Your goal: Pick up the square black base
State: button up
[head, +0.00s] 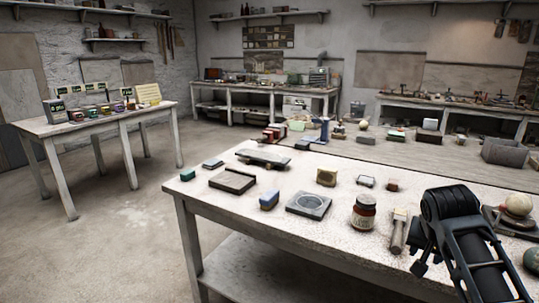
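A dark, square, flat piece (232,180) with a raised rim lies on the left part of the near table. A grey square plate (309,205) with a round recess lies to its right, nearer the table's front edge. A cream sphere (517,205) stands on a dark, squarish base (496,221) at the far right, partly hidden behind my arm. I cannot tell for sure which of these is the square black base. My black arm (455,230) rises at the lower right over the table. Its fingertips cannot be made out, and no held object shows.
A side table (98,124) stands at left. The floor between is clear.

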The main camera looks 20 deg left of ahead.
aim_at(301, 145)
jog(key=i+j+u, duration=0.2)
jog(key=i+u, duration=0.6)
jog(key=i+z, duration=0.1)
jog(key=i, duration=0.4)
jog(key=i+j+z, duration=0.1)
jog(key=i, duration=0.4)
jog(key=i+j+z, duration=0.1)
jog(key=i, duration=0.4)
jog(key=i+j+z, duration=0.1)
jog(key=i, duration=0.4)
jog(key=i+j+z, duration=0.2)
jog(key=k+l, duration=0.1)
